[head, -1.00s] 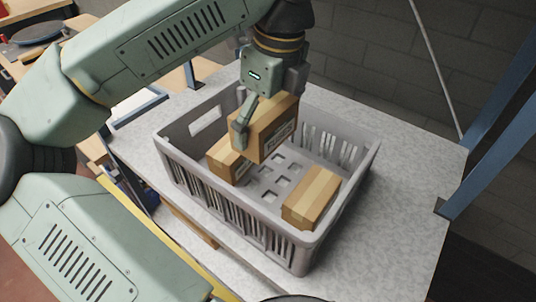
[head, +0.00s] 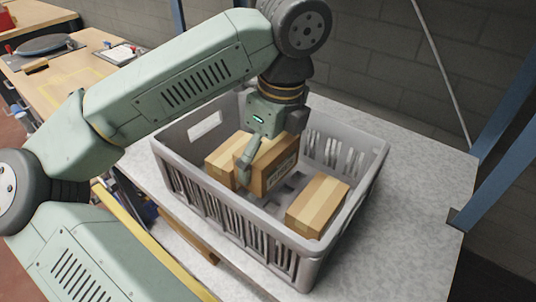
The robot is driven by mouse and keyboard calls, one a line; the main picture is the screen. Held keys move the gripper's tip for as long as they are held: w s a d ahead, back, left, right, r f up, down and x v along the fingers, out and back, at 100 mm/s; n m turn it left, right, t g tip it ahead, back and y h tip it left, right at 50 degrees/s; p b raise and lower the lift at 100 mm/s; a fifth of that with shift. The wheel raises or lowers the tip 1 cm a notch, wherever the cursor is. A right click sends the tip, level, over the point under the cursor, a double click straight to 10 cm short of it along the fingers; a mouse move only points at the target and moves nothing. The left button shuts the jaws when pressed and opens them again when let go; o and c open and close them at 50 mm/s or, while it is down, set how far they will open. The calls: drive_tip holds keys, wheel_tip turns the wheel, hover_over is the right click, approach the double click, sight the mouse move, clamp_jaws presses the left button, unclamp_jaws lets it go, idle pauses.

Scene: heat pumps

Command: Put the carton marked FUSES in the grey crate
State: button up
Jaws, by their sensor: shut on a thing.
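The grey crate (head: 292,243) stands on a pale speckled table. My gripper (head: 262,160) is inside the crate's upper space, shut on a carton (head: 280,168). The held carton has a label on its side, too small to read for certain. It is low within the crate walls, near the middle; I cannot tell whether it touches the floor. One finger shows on its left side; the other is hidden behind it. A second carton (head: 222,153) lies in the crate to its left, and a third carton (head: 318,203) lies at the right front.
The crate's slatted walls surround the gripper closely. Blue posts (head: 500,165) rise at the right edge of the table, before a grey block wall. A wooden bench (head: 75,85) with a dark round item stands at the left back.

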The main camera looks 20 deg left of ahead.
sight(276, 148)
drive_tip(key=shift+f+b, duration=0.4)
drive_tip(key=shift+b, duration=0.05)
drive_tip(key=o, duration=1.1)
drive_tip(key=shift+c, duration=0.2)
drive_tip(key=shift+r, duration=0.15)
drive_tip(key=shift+r+p, duration=0.3)
drive_tip(key=shift+p, duration=0.2)
drive_tip(key=r+p, duration=0.1)
drive_tip(key=r, duration=0.3)
drive_tip(key=d+r+p, duration=0.1)
drive_tip(key=r+p, duration=0.1)
drive_tip(key=r, duration=0.2)
drive_tip(key=r+p, duration=0.1)
drive_tip(key=r, duration=0.3)
drive_tip(key=shift+s+d+r+p, duration=0.15)
drive_tip(key=shift+s+d+p, duration=0.15)
drive_tip(key=shift+s, duration=0.1)
